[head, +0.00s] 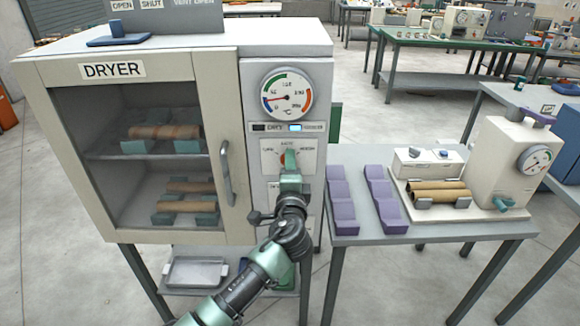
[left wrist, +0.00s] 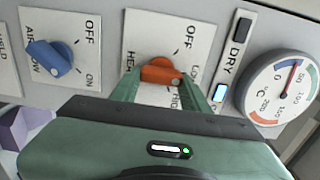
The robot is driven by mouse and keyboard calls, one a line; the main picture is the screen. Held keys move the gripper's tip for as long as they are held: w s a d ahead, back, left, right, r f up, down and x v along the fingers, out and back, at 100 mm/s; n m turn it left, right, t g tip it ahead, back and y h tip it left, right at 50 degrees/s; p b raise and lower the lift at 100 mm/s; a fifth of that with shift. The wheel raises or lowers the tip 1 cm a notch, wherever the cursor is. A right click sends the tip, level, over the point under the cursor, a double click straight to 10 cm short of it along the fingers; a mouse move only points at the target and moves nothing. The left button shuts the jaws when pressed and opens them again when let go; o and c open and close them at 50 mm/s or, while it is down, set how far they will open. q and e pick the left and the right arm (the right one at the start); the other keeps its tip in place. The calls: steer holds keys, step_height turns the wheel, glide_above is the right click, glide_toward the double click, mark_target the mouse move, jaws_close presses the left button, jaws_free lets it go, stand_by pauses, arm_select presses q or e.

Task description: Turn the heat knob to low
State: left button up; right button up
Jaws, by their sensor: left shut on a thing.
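The dryer (head: 215,70) is a pale cabinet with a control panel on its right side. The heat knob (left wrist: 160,70) is orange-red, on a white plate lettered OFF, LOW and HIGH in the left wrist view. A pale mark on its right end faces the LOW and HIGH lettering; I cannot tell exactly which setting it points at. My left gripper (head: 289,160) is at this plate, its fingers (left wrist: 162,78) shut on the knob, one on each side. In the head view the gripper hides most of the knob.
A dial gauge (head: 286,93) and a lit blue indicator (head: 295,128) are above the knob. A blue air flow knob (left wrist: 50,60) is beside it. The dryer door (head: 215,150) is closed. A grey table (head: 350,160) with purple blocks (head: 341,205) stands to the right.

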arm_select(q)
steer(key=o, duration=1.4)
steer(key=shift+c, duration=0.2)
steer(key=s+b, duration=0.1)
steer(key=s, duration=0.6)
steer(key=shift+s+b, duration=0.35)
steer(key=shift+s, duration=0.05)
steer(key=shift+f, duration=0.15)
